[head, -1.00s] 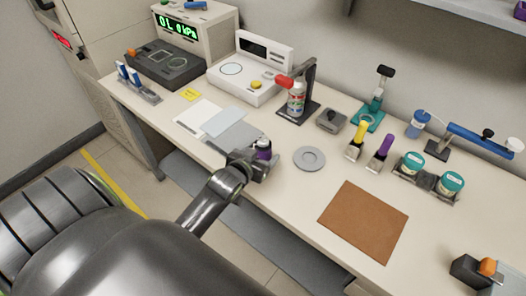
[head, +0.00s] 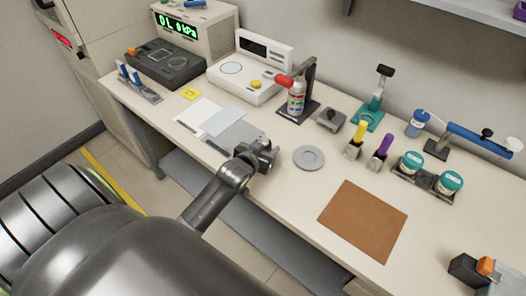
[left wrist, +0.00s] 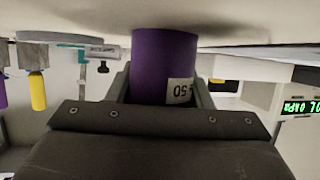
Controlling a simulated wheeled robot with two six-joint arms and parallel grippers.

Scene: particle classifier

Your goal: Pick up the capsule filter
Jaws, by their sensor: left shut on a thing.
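In the left wrist view a purple cylinder (left wrist: 165,62) with a white label reading 50 sits between the fingers of my left gripper (left wrist: 160,88). I take it to be the capsule filter. My left gripper is shut on it, and the wrist picture is upside down. In the head view my left gripper (head: 264,156) is over the front part of the bench, left of a grey ring. The purple cylinder is hidden there behind the gripper, and I cannot tell whether it touches the bench. My right gripper is not in view.
Grey and pale sheets (head: 225,122) lie to the left. A spray can (head: 296,97) on a stand and a white instrument (head: 246,82) stand behind. Bare bench lies between the ring and mat.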

